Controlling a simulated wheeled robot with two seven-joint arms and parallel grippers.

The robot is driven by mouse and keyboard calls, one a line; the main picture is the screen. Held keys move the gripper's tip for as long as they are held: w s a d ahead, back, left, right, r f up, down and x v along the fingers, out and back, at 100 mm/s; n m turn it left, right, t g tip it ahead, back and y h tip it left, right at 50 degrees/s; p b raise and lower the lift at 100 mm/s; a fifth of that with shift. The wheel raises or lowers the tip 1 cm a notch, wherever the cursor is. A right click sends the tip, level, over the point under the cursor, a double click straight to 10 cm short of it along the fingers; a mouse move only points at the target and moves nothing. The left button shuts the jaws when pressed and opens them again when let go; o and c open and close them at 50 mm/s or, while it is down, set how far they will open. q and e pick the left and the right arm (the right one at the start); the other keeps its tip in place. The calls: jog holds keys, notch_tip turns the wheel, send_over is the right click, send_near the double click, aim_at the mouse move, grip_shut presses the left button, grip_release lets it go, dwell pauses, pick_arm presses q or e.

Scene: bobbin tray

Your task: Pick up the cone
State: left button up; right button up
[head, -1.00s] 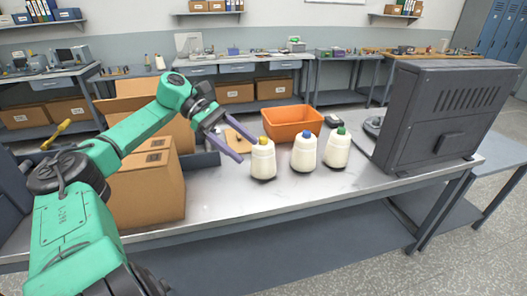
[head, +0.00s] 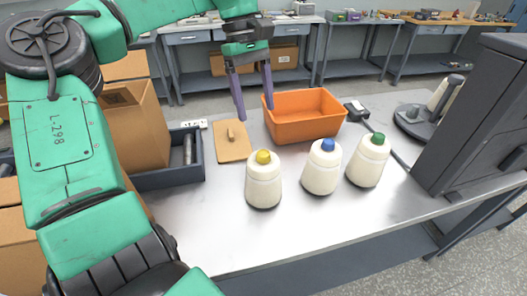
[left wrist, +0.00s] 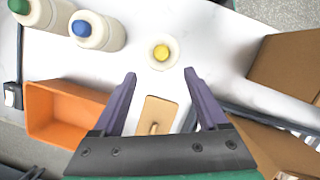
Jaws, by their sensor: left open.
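Three cream yarn cones stand upright in a loose row on the metal table. One has a yellow tip (head: 263,180), one a blue tip (head: 322,168) and one a green tip (head: 368,160). My left gripper (head: 256,110) is open and empty, fingers pointing down, above the table behind the yellow-tipped cone. In the left wrist view the yellow-tipped cone (left wrist: 161,53) lies just beyond the open fingertips (left wrist: 160,75), roughly centred between them. The blue-tipped cone (left wrist: 100,31) and green-tipped cone (left wrist: 45,13) are farther left there. My right gripper is not in view.
An orange bin (head: 304,117) stands behind the cones. A wooden board with a handle (head: 232,148) lies left of it. A dark tray (head: 170,177) and cardboard boxes (head: 137,120) are at left; a dark machine (head: 460,130) is at right. The front tabletop is clear.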

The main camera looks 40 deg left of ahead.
aim_at(263, 152)
pick_arm(q)
jog(key=x, duration=0.4)
jog(key=shift+s+d+r, duration=0.1)
jog(key=shift+s+d, duration=0.1)
jog(key=shift+s, duration=0.05)
jog(key=x, duration=0.1)
jog(key=p+x, duration=0.1)
jog(key=x, duration=0.1)
jog(key=p+x, duration=0.1)
jog(key=x, duration=0.1)
jog(key=shift+w+a+f, duration=0.15)
jog(key=shift+a+f, duration=0.1)
jog(key=shift+f, duration=0.1)
jog(key=shift+d+f, duration=0.15)
jog(key=shift+f, duration=0.35)
grip_shut()
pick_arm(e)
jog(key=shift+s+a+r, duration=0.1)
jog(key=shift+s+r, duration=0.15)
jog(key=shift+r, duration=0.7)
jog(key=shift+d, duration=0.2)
